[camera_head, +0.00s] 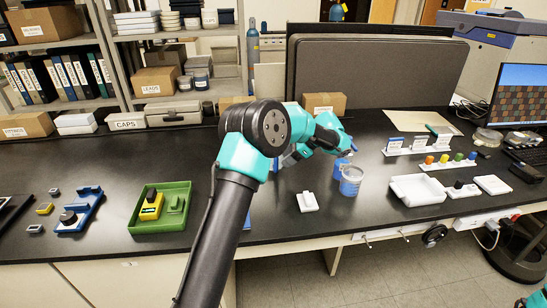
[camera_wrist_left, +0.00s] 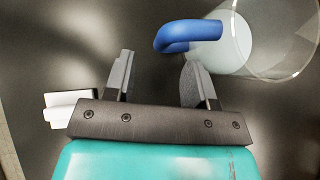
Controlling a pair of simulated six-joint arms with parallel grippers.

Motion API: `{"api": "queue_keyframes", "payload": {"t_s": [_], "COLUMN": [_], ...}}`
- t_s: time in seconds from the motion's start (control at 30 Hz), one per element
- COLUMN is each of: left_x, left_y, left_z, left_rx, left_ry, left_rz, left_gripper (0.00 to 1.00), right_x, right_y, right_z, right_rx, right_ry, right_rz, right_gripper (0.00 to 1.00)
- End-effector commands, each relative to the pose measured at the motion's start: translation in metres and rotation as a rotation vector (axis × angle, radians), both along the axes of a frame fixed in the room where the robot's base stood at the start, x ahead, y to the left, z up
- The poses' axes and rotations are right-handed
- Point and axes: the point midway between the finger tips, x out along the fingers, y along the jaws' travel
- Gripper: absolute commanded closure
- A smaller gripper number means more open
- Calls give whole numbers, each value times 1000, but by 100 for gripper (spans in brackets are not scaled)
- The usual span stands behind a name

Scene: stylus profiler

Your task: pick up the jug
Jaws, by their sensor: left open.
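The jug (camera_head: 350,183) stands upright on the black bench, right of centre in the head view. It is clear with a blue handle. In the left wrist view its clear body (camera_wrist_left: 275,35) fills the upper right corner, and its blue handle (camera_wrist_left: 188,36) points left. My left gripper (camera_wrist_left: 160,78) is open, with nothing between its fingers. The handle lies just beyond the right fingertip, outside the jaws; whether they touch cannot be told. In the head view my left gripper (camera_head: 346,151) is small, close behind the jug, and partly hidden. My right gripper is not in view.
A small white item (camera_head: 307,201) lies left of the jug; a white block (camera_wrist_left: 62,108) shows left of the gripper in the wrist view. A white tray (camera_head: 418,190) lies to the right, a green tray (camera_head: 140,222) to the left. A dark partition (camera_head: 380,75) stands behind.

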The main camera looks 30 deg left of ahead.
Motion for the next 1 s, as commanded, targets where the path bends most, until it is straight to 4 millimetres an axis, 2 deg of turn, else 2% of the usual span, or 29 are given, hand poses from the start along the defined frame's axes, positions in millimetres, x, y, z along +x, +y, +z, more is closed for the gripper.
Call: {"api": "queue_keyframes", "payload": {"t_s": [0.4, 0.8, 1.0], "left_x": [-2, -16, -17], "left_y": [4, 35, 38], "left_z": [-4, -33, -36], "left_rx": [1, 0, 0], "left_ry": [1, 2, 0], "left_rz": [1, 1, 0], "left_gripper": [49, 49, 49], "right_x": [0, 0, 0], "right_y": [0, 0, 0], "right_z": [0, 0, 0], "right_rx": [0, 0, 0], "right_ry": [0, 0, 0], "right_rz": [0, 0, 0], "right_gripper": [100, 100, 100]}}
